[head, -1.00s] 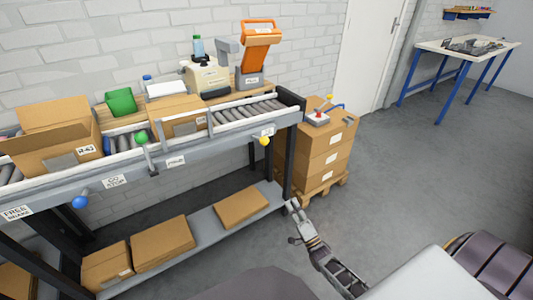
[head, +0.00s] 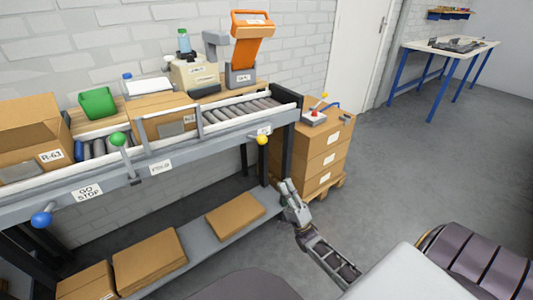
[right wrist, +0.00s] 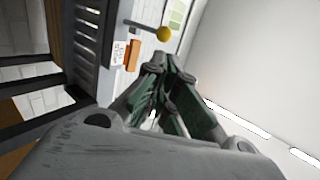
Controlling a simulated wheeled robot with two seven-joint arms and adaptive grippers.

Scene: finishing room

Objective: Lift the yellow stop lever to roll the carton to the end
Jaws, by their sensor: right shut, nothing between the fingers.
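The yellow lever (head: 262,140) is a short arm with a round yellow knob, hanging off the conveyor's front side near its right end. It also shows at the top of the right wrist view (right wrist: 163,33). A closed brown carton (head: 172,122) is on the roller conveyor behind the front rail, with bare rollers to its right. My right gripper (head: 288,186) is below and slightly right of the yellow knob, apart from it. Its fingers are together and empty, as the right wrist view also shows (right wrist: 170,68). My left gripper is out of view.
An open carton (head: 25,140) marked R-63 stands further left on the conveyor. Green (head: 118,139) and blue (head: 41,219) knobs sit along the front. Flat cartons (head: 235,215) lie on the lower shelf. Stacked cartons (head: 325,150) stand right of the conveyor's end. Floor at right is clear.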

